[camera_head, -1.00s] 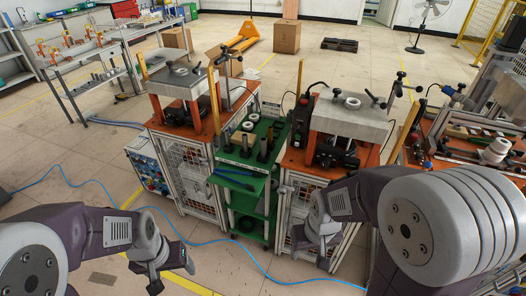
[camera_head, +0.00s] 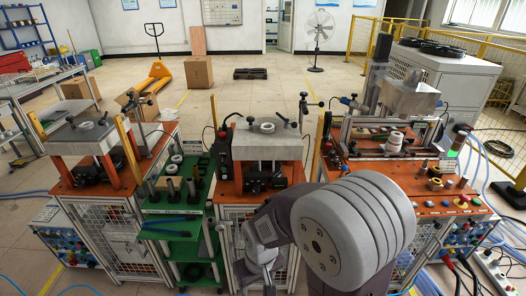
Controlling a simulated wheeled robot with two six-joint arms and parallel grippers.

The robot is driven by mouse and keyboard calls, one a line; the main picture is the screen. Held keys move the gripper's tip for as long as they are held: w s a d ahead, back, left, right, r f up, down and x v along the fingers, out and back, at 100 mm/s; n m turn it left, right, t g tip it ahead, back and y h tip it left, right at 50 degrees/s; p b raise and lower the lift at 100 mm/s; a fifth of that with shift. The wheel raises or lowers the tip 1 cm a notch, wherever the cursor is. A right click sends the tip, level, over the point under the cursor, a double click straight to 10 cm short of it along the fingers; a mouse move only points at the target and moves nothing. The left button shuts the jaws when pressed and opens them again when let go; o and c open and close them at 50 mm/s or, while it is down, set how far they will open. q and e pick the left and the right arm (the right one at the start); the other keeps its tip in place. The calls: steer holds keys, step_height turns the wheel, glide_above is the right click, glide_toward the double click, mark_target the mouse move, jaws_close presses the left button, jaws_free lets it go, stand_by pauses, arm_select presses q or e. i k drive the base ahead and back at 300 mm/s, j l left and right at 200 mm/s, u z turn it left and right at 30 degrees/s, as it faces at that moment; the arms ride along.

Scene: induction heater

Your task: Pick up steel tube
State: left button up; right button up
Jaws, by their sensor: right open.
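Several dark upright tubes stand on the green cart, one of them a steel-looking tube (camera_head: 192,190) near its right side. Which of them is the task's steel tube I cannot tell. My right gripper (camera_head: 268,280) is open and empty, low in front of the middle orange station and right of the green cart (camera_head: 180,226). It is apart from the tubes. My left gripper is out of view.
Orange heater stations with grey press tops (camera_head: 268,143) stand left and right of the cart. Another orange worktable (camera_head: 400,203) at right holds white rings, small cylinders and buttons. A blue tool (camera_head: 165,228) lies on the cart. Open floor lies behind.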

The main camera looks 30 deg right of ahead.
mark_target(192, 190)
steer(key=i+j+z, duration=0.25)
steer(key=i+j, duration=0.35)
steer(key=i, duration=0.2)
steer(key=i+j+z, duration=0.3)
steer(key=i+j, duration=0.4)
